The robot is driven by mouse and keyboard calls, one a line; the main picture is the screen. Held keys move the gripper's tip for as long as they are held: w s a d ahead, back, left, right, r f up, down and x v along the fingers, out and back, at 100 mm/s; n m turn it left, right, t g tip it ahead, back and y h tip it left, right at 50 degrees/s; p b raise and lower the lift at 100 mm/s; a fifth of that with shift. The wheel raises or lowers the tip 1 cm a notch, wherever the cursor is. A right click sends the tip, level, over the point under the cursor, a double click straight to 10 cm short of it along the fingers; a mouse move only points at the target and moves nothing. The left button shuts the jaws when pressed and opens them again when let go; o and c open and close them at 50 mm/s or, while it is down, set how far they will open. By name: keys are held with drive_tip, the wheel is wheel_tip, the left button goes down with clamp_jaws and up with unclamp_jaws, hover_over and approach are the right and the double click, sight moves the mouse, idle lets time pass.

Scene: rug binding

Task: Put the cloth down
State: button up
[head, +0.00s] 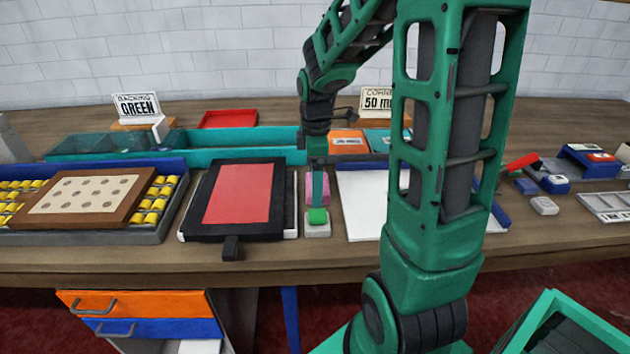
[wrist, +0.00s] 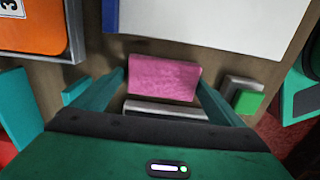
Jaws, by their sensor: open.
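The cloth is a small pink folded piece (wrist: 162,76). It lies between the fingertips of my gripper (wrist: 160,82) in the wrist view, with a narrow gap at the left finger; the right finger is very close to its edge. A light grey strip (wrist: 165,110) shows just beside it, nearer my palm. In the head view the pink cloth (head: 310,187) shows around my gripper (head: 318,188), which points down between the dark red-topped frame and the white sheet. My gripper is open. Whether the cloth's underside rests fully on something is hidden.
A green block on a pale base (head: 317,217) is right in front of my gripper. The red-topped frame (head: 238,193) lies left, the white sheet (head: 365,205) right. A teal tray (head: 230,140) runs behind. Signs (head: 137,106) stand at the back.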

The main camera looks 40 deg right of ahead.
drive_tip(key=shift+s+a+f, duration=0.1)
drive_tip(key=shift+s+f, duration=0.3)
drive_tip(key=shift+w+r, duration=0.2)
wheel_tip(320, 180, up, 12)
drive_tip(key=s+f+m, duration=0.2)
drive_tip(key=s+m, duration=0.4)
drive_tip(key=s, duration=0.1)
drive_tip(key=s+f+m, duration=0.1)
drive_tip(key=s+m, duration=0.4)
drive_tip(key=s, duration=0.2)
drive_tip(key=s+f+m, duration=0.2)
drive_tip(key=s+m, duration=0.4)
drive_tip(key=s, duration=0.1)
drive_tip(key=shift+f+m, duration=0.3)
drive_tip(key=shift+f, duration=0.05)
drive_tip(key=shift+w+f, duration=0.3)
drive_tip(key=shift+w, duration=0.35)
